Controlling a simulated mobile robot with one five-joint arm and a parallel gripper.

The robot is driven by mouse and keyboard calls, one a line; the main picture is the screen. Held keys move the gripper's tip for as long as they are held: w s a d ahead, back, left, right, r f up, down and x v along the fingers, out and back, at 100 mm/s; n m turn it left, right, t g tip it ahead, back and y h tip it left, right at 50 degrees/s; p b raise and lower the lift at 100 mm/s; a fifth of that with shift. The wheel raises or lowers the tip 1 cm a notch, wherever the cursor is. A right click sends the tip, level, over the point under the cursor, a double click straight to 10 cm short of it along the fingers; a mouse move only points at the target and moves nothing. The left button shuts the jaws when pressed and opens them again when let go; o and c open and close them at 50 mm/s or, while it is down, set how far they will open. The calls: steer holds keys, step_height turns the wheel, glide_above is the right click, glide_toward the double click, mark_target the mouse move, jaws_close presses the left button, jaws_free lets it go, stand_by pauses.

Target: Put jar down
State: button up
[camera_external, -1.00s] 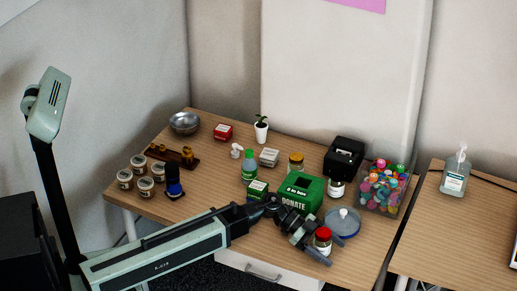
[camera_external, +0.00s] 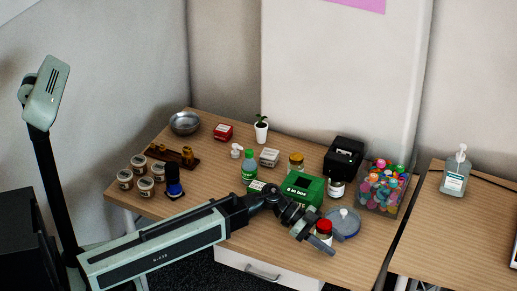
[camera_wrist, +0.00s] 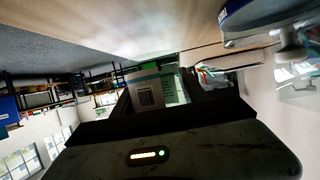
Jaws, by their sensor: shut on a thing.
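The jar (camera_external: 324,228) has a red lid and stands roughly upright near the front edge of the wooden table in the external view. My gripper (camera_external: 323,241) is shut on it, with the fingers across the jar's lower part. In the wrist view, a pale jar side with a barcode label (camera_wrist: 151,92) sits between my dark fingers (camera_wrist: 155,98). I cannot tell whether the jar's bottom touches the table, since the fingers hide it.
A round blue-rimmed container (camera_external: 343,223) is right beside the jar. The green donation box (camera_external: 303,190) is just behind my wrist. A clear bin of colourful balls (camera_external: 382,188) stands at the right. Bare tabletop (camera_external: 365,255) lies to the jar's right.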

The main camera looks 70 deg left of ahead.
step_height(320, 180, up, 6)
steer(key=p, duration=0.5)
steer(key=shift+r, duration=0.25)
steer(key=shift+a, duration=0.1)
